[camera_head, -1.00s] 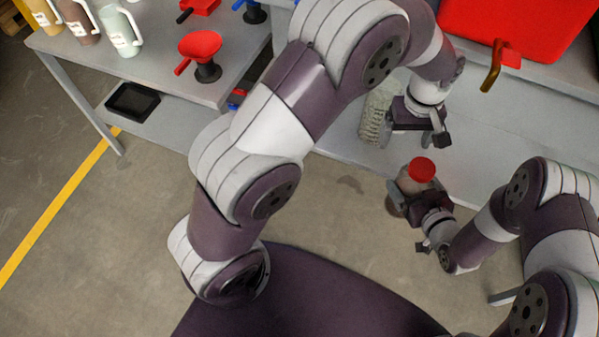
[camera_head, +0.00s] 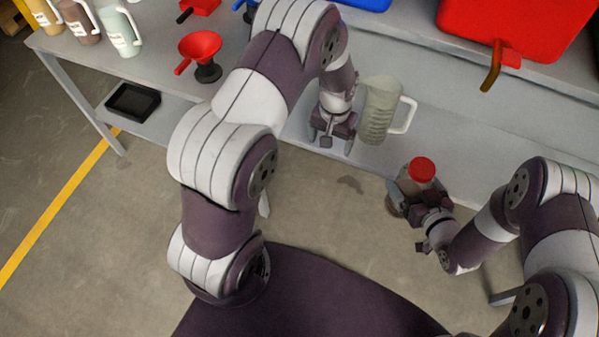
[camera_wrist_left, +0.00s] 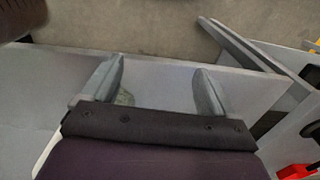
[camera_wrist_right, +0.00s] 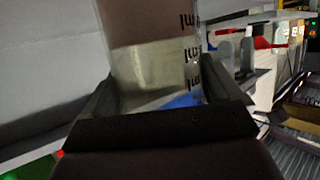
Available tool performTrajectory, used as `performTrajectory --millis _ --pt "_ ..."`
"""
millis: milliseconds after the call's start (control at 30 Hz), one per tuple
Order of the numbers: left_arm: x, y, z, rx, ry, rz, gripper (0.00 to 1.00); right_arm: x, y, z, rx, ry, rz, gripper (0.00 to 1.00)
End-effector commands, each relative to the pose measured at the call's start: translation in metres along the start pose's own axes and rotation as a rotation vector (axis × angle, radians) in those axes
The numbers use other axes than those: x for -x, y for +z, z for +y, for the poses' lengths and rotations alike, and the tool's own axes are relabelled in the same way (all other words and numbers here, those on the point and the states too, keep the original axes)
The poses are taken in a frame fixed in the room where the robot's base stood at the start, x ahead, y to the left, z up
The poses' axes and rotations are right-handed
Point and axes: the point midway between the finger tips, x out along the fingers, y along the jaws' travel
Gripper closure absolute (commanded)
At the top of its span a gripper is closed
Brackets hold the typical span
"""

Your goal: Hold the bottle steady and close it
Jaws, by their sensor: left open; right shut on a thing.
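The bottle (camera_head: 412,184) is clear with brownish contents and a red cap (camera_head: 422,170) on its top. My right gripper (camera_head: 405,200) is shut on the bottle and holds it upright in front of the bench edge. In the right wrist view the bottle (camera_wrist_right: 155,60) fills the space between the fingers, with dark marks on its side. Whether the cap is tight cannot be told. My left gripper (camera_head: 333,140) is open and empty over the bench edge, left of the bottle. Its spread fingers (camera_wrist_left: 158,85) show in the left wrist view with nothing between them.
A clear measuring jug (camera_head: 378,110) stands on the grey bench (camera_head: 450,140), just right of my left gripper. A red container (camera_head: 520,35) with a tap is at the back right. A red funnel (camera_head: 200,47) and several jugs stand on the left table. The bench around the jug is mostly clear.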

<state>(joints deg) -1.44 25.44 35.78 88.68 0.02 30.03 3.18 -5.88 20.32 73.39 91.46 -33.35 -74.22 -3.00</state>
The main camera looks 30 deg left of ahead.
Motion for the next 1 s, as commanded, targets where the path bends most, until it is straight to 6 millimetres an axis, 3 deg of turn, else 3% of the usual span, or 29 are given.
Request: performTrajectory --millis 67,100,600,767,1000 --pt "-0.009 0.005 -0.013 -0.031 0.000 -0.003 0.13 0.000 -0.001 0.000 0.001 0.000 0.002 0.93" --pt "0.001 0.004 -0.016 -0.021 0.000 0.014 0.13 0.000 -0.001 0.000 0.001 0.000 0.002 0.93" --pt "-0.011 0.096 -0.032 0.001 0.001 -0.025 0.13 0.000 -0.001 0.000 0.001 0.000 0.002 0.93" --pt "-0.016 0.109 -0.032 -0.007 0.001 -0.024 0.13 0.000 -0.001 0.000 0.001 0.000 0.002 0.93" --pt "-0.018 0.112 -0.031 -0.011 0.001 -0.022 0.13 0.000 -0.001 0.000 0.001 0.000 0.002 0.93"
